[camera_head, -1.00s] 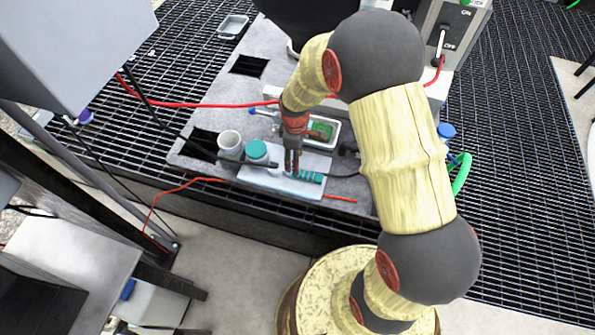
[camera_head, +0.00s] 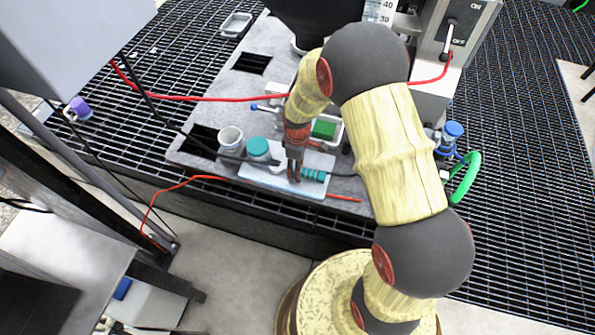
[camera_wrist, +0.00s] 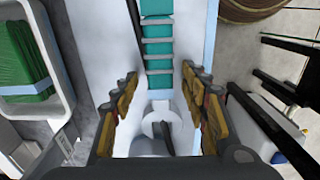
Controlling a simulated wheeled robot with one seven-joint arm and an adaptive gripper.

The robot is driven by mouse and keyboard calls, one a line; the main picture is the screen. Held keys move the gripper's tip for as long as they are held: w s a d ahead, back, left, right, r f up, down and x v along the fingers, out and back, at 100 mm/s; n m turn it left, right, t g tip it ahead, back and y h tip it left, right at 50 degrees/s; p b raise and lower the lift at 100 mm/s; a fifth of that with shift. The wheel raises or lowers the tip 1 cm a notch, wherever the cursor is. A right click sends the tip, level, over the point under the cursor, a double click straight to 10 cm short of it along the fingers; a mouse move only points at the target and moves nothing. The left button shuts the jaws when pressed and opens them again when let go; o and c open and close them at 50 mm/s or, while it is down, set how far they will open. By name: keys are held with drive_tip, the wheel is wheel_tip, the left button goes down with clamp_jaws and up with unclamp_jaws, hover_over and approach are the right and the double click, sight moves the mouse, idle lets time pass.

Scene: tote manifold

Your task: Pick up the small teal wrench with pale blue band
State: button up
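The small wrench has a teal handle (camera_head: 313,174) with pale bands and lies flat on a white board. In the wrist view its teal handle (camera_wrist: 158,45) runs down from the top edge, and its pale metal end lies lower, between my fingers. My gripper (camera_head: 294,177) is over the board at the wrench's left end. In the wrist view my gripper (camera_wrist: 160,80) is open, with one finger on each side of the wrench and gaps on both sides. I cannot tell how far the fingertips are above the board. My gripper partly hides the wrench's metal end in the head view.
The white board (camera_head: 262,180) lies on a grey mat (camera_head: 205,165). A teal-lidded jar (camera_head: 258,149) and a white cup (camera_head: 231,140) stand to the left. A tray with a green block (camera_head: 323,129) is behind my gripper. A red cable (camera_head: 180,98) and dark cables cross nearby.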

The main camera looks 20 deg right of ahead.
drive_tip(key=shift+c, duration=1.2)
clamp_jaws()
drive_tip(key=shift+r, duration=0.1)
